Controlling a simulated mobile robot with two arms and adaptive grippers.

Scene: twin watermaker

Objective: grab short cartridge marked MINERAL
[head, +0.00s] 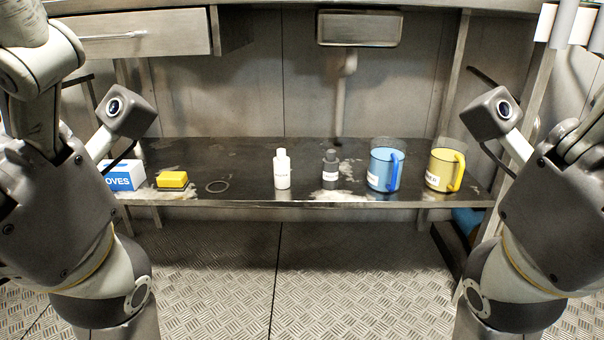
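I cannot make out any cartridge marked MINERAL in the head view. Several white cylinders (564,22) at the top right edge are cut off by the frame, and no lettering on them can be read. A white bottle (282,170) and a shorter dark grey bottle (330,170) stand upright on the low shelf, with labels too small to read. My left and right arms show at the picture's sides, but no fingertips of either gripper can be seen.
The dark shelf (240,204) also carries a blue-and-white gloves box (124,176), a yellow block (172,180), a dark ring (217,186), a blue jug (381,172) and a yellow jug (440,170). A drawer (150,36) is at upper left. The patterned floor (290,285) in front is clear.

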